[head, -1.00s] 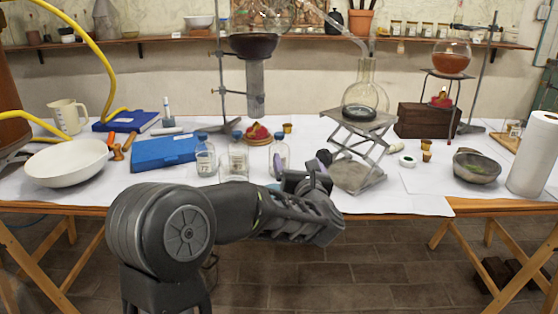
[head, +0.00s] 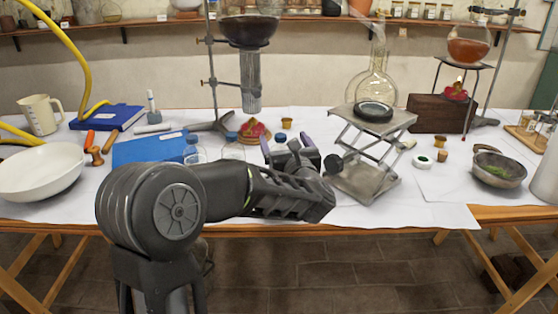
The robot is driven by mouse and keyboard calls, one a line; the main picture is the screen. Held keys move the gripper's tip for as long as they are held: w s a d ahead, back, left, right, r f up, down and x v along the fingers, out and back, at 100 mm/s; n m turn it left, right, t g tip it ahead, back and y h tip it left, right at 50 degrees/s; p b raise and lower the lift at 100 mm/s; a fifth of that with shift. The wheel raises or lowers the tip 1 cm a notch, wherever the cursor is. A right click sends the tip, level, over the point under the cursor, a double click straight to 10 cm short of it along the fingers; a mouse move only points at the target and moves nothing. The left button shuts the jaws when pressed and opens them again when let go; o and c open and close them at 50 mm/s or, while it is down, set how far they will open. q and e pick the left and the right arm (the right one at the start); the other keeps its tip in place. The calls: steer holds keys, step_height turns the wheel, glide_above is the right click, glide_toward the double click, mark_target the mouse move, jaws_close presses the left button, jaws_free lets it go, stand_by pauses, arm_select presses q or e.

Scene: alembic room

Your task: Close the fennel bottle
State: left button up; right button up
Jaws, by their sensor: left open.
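My left gripper (head: 286,146) is open, with its purple-tipped fingers spread over the table near the middle. I see nothing between them. A clear glass bottle with a blue top (head: 193,152) stands left of it, partly behind my left arm. A second clear bottle (head: 233,152) stands between that one and the gripper, its lower part hidden by my arm. A blue piece (head: 231,136) shows at or behind its top; I cannot tell whether it sits on it. The third bottle seen earlier is mostly hidden behind the gripper. No label is readable, so I cannot tell which bottle is fennel. My right gripper is not in view.
A red and yellow pile (head: 253,130) and a cork (head: 287,123) lie behind. A blue case (head: 150,149) and white bowl (head: 40,172) are left; a grey bowl (head: 497,168) is right.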

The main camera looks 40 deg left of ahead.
arm_select(q)
step_height(320, 180, down, 8)
steer(key=shift+r+b, duration=0.15)
steer(key=shift+b, duration=0.3)
steer(key=shift+w+a+f, duration=0.15)
steer(key=shift+a+f, duration=0.05)
steer(key=shift+f, duration=0.05)
steer(key=shift+w+a+r, duration=0.1)
steer(key=shift+w+a, duration=0.15)
steer(key=shift+w, duration=0.05)
steer(key=shift+p+x, duration=0.3)
steer(key=shift+x, duration=2.85)
